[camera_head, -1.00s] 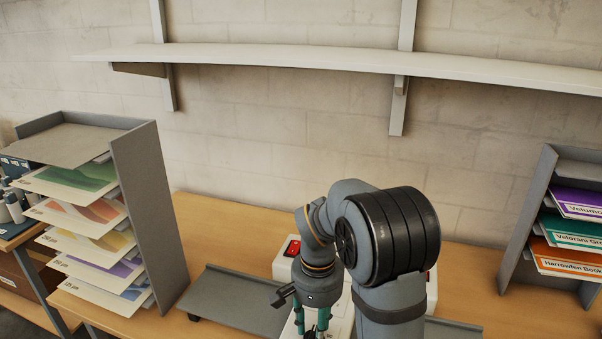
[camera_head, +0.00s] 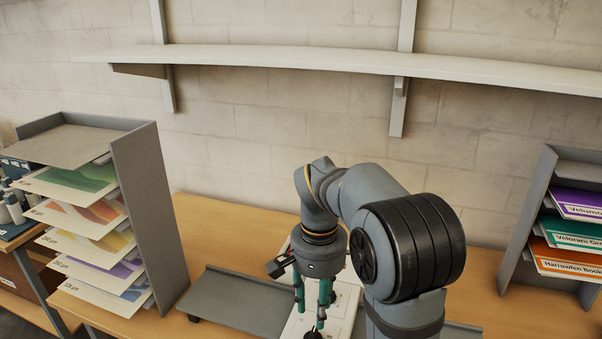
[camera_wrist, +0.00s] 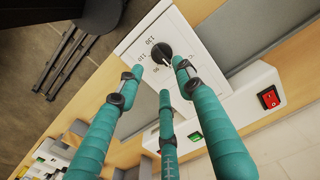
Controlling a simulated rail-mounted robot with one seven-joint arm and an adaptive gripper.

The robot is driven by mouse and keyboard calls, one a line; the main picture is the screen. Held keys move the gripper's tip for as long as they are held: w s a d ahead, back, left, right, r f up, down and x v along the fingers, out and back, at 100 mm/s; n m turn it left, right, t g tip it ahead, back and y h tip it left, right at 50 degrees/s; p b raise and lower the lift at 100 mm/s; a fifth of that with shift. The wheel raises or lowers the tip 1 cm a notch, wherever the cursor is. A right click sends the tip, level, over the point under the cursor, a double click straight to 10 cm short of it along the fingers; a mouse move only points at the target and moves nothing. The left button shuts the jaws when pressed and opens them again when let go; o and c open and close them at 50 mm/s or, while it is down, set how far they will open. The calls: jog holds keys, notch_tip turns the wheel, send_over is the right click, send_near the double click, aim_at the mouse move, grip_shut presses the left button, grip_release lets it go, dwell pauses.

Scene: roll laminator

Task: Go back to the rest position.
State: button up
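My gripper (camera_head: 311,314) has several teal fingers and hangs pointing down over the white laminator (camera_head: 345,306) on the bench. In the wrist view its fingers (camera_wrist: 158,86) are spread apart with nothing between them. Beyond the fingertips is a black dial knob (camera_wrist: 162,54) on the laminator's white panel (camera_wrist: 145,35), with numbers around it. The knob appears clear of the fingers. A lit red switch (camera_wrist: 270,97) shows on the laminator's end part. My arm hides much of the laminator in the head view.
A grey tray (camera_head: 240,300) lies left of the laminator. A sorter (camera_head: 150,200) with colored sheets stands left, and another rack (camera_head: 530,220) with labelled packs stands right. A long shelf (camera_head: 300,57) is on the wall behind. Bare wooden bench (camera_head: 215,225) lies behind the tray.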

aim_at(314, 335)
notch_tip(314, 335, down, 8)
jog(key=shift+s+f, duration=0.1)
jog(key=shift+r+m, duration=0.2)
jog(key=shift+m, duration=0.6)
jog(key=m+p, duration=0.1)
jog(key=m, duration=0.3)
jog(key=shift+a+p, duration=0.1)
jog(key=shift+p, duration=0.2)
jog(key=m+p, duration=0.2)
jog(key=m, duration=0.4)
jog(key=shift+s+a+r+p, duration=0.1)
jog(key=shift+r+p, duration=0.05)
jog(key=shift+p, duration=0.25)
notch_tip(314, 335, up, 10)
jog(key=shift+m+b, duration=0.3)
jog(key=shift+b, duration=0.15)
